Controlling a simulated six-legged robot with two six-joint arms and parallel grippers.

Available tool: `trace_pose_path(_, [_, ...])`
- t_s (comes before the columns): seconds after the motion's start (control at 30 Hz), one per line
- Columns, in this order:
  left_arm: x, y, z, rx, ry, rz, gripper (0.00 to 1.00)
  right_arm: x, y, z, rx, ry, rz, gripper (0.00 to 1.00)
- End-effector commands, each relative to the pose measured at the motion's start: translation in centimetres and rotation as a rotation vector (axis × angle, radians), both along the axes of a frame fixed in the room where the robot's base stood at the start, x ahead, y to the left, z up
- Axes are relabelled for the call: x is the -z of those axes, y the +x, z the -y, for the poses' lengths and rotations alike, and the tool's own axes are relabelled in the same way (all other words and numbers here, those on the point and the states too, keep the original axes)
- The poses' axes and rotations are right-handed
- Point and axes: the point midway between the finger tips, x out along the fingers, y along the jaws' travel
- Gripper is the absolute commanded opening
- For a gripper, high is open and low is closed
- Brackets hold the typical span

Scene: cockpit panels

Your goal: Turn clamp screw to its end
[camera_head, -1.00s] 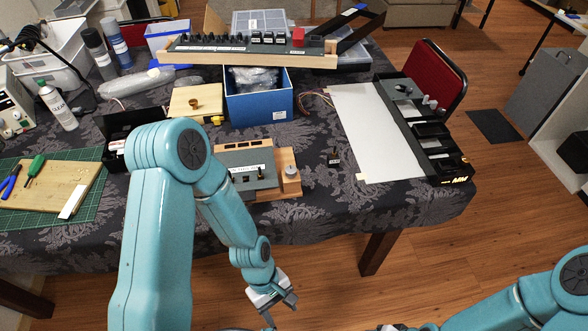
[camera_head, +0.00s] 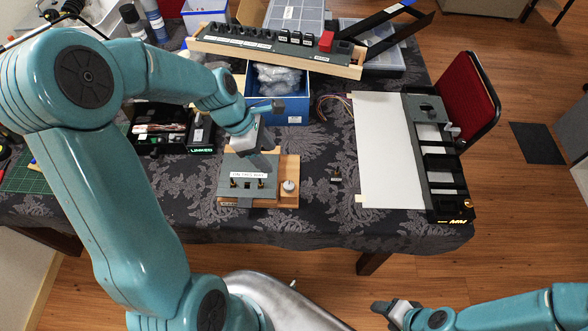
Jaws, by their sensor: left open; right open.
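A small grey panel (camera_head: 240,168) with a white label sits on a wooden base (camera_head: 289,166) near the table's front middle. A round silver knob (camera_head: 289,186) stands on the wood at the panel's right; it looks like the clamp screw. Two small dark and brass parts stand on the panel's front portion. My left gripper (camera_head: 268,132) is open and empty over the panel's back edge, up and left of the knob. It hides part of the panel's back; its height above it is hard to tell. My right gripper (camera_head: 388,314) is open and empty, low in front of the table.
Behind stand a blue box (camera_head: 290,104) with bags and a long wooden-framed switch panel (camera_head: 280,50). A black tray (camera_head: 170,130) lies at left. A tiny part (camera_head: 336,176) and a white-and-black panel (camera_head: 385,150) lie right.

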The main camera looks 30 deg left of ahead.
Motion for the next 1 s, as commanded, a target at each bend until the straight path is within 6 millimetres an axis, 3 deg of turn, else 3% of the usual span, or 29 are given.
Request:
trace_pose_path(0.03, [-1.2, -0.3, -0.6, -0.014, 0.006, 0.008, 0.59, -0.8, 0.0, 0.0, 0.000, 0.000, -0.001, 0.59])
trace_pose_path(0.1, [-1.6, -0.6, -1.0, -0.025, 0.010, 0.012, 0.59, -1.1, 0.0, 0.0, 0.001, 0.000, -0.001, 0.59])
trace_pose_path(0.27, [-0.3, -0.7, -0.8, -0.027, 0.007, 0.005, 0.59, -1.1, 0.0, 0.0, 0.000, 0.000, -0.001, 0.59])
trace_pose_path(0.8, [10.9, 2.1, 3.2, -0.024, 0.007, 0.006, 0.59, -1.2, 0.0, 0.0, 0.000, 0.000, -0.001, 0.59])
trace_pose_path(1.0, [13.2, 2.8, 4.0, -0.025, 0.009, 0.009, 0.59, -0.9, 0.0, 0.0, 0.000, 0.000, 0.000, 0.59])
